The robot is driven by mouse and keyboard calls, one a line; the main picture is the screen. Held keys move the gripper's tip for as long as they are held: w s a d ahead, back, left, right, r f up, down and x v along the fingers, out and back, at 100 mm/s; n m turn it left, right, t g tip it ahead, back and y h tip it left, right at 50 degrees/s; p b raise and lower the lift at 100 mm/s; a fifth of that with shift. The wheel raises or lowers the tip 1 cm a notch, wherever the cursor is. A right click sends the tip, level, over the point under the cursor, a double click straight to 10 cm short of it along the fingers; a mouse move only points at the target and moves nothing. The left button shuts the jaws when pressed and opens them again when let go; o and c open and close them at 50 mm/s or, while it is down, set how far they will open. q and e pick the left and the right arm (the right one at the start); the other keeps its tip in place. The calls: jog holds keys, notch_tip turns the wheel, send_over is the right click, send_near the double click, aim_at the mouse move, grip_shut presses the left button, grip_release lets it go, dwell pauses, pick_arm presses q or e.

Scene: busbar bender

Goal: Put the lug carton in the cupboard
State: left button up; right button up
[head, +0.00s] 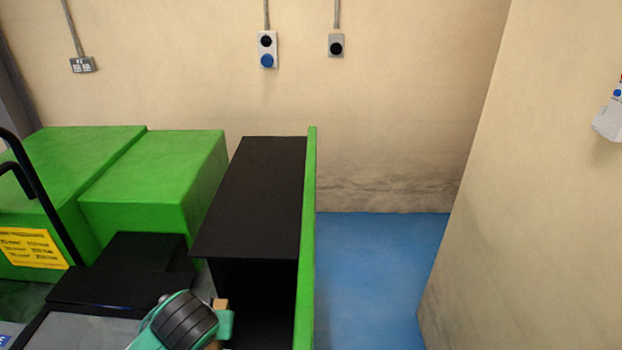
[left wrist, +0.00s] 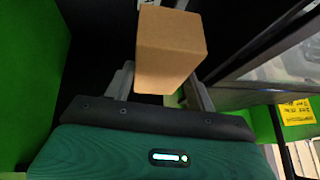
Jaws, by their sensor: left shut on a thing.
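The lug carton (left wrist: 168,50) is a plain brown cardboard box. In the left wrist view it sits between the two fingers of my left gripper (left wrist: 160,85), which is shut on it. In the head view my green and black left gripper (head: 222,312) is at the bottom, and a small part of the carton (head: 220,304) shows beside it. The cupboard (head: 256,195) is a black box with an open dark front and a green panel on its right side. The carton is at the lower left of the cupboard's opening; I cannot tell whether it is inside. My right gripper is not in view.
A green machine (head: 150,185) with a yellow label (head: 32,248) stands left of the cupboard, with black blocks (head: 140,265) before it. Blue floor (head: 375,265) is clear to the right, up to a beige wall (head: 535,200). Sockets hang on the back wall.

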pick_arm(q)
jog(key=shift+d+f+m+h, duration=0.15)
jog(key=shift+d+m+h, duration=0.5)
jog(key=shift+m, duration=0.45)
jog(key=s+d+f+m+g+h, duration=0.1)
jog(key=s+d+f+m+h, duration=0.1)
jog(key=s+m, duration=0.3)
jog(key=s+d+f+m+h, duration=0.3)
jog(key=s+m, duration=0.3)
jog(key=shift+s+f+m+g+h, duration=0.2)
jog(key=shift+s+m+g+h, duration=0.1)
jog(key=shift+s+g+h, duration=0.1)
jog(key=shift+w, duration=0.1)
